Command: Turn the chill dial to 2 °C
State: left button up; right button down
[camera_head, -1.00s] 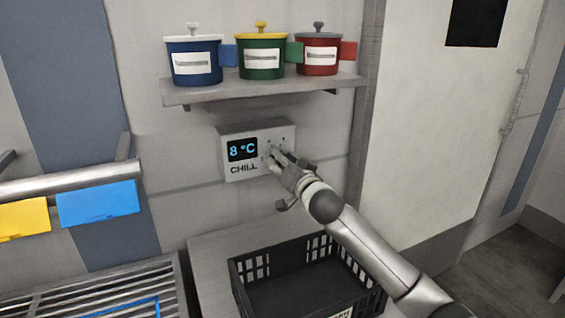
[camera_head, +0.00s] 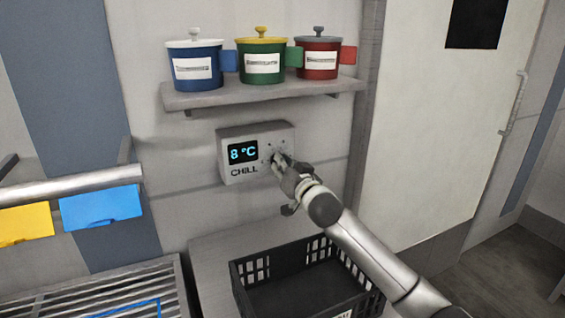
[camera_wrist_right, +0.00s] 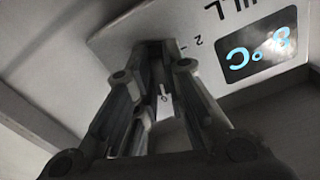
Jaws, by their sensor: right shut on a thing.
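The chill control box (camera_head: 238,173) is a light panel on the wall below the shelf. Its display (camera_head: 243,151) reads 8 °C, with CHILL lettered beneath. The display also shows upside down in the right wrist view (camera_wrist_right: 258,47). My right gripper (camera_head: 278,160) is at the right half of the box, shut on the dial, which its fingers mostly hide. In the right wrist view the gripper fingers (camera_wrist_right: 155,75) reach to the panel face, near a printed 2 and a small light part with a mark between them. My left gripper is not in view.
Blue (camera_head: 194,70), green (camera_head: 261,66) and red (camera_head: 317,58) lidded pots stand on the shelf (camera_head: 220,98) above the box. A black crate (camera_head: 262,301) is below. Yellow (camera_head: 25,224) and blue (camera_head: 100,207) flaps hang on a rail at left.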

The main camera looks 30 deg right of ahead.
jog(key=n+p, duration=0.8)
jog(key=n, duration=1.3)
jog(key=shift+f+p, duration=0.1)
jog(key=shift+p, duration=0.2)
jog(key=shift+n, duration=0.4)
jog(key=c, duration=1.5)
grip_release()
jog(key=shift+s, duration=0.15)
